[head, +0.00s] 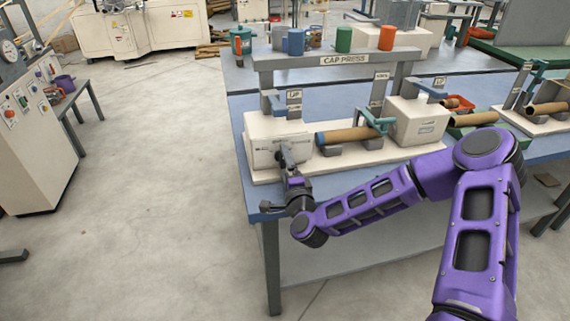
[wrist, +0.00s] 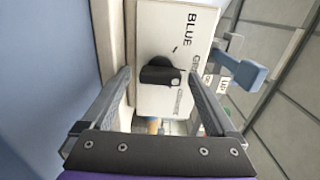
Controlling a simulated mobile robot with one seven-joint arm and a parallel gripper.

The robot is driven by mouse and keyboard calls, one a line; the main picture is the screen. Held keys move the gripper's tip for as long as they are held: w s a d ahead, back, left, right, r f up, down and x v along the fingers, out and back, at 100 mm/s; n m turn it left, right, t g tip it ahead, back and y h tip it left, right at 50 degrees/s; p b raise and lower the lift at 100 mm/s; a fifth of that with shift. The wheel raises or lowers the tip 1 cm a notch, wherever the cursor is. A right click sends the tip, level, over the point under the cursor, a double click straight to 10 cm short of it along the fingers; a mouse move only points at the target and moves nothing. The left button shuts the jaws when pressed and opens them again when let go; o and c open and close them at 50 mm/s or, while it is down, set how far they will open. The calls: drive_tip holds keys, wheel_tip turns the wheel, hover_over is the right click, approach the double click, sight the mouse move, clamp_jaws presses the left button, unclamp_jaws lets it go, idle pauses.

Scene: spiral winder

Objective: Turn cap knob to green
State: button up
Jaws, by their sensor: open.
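The cap press (head: 345,60) stands on the blue table. In the wrist view its left white housing (wrist: 150,25) carries a black cap knob (wrist: 157,72) with a pale dot at its right end. "BLUE" is printed beside the knob; a word starting "GR" and a third small word are partly legible. I cannot tell for sure which word the knob points at. My gripper (wrist: 160,84) is open, its fingers on either side of the knob in the picture, and contact is not clear. In the head view my gripper (head: 284,158) is in front of the housing and hides the knob.
A brown tube (head: 348,135) lies between the two housings of the press. Blue, green (head: 343,40) and orange (head: 387,38) cylinders stand on the top shelf. A blue lever (wrist: 240,68) sticks out beside the housing.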

drive_tip(key=p+v, duration=0.7)
drive_tip(key=v, duration=1)
drive_tip(key=shift+s, duration=0.25)
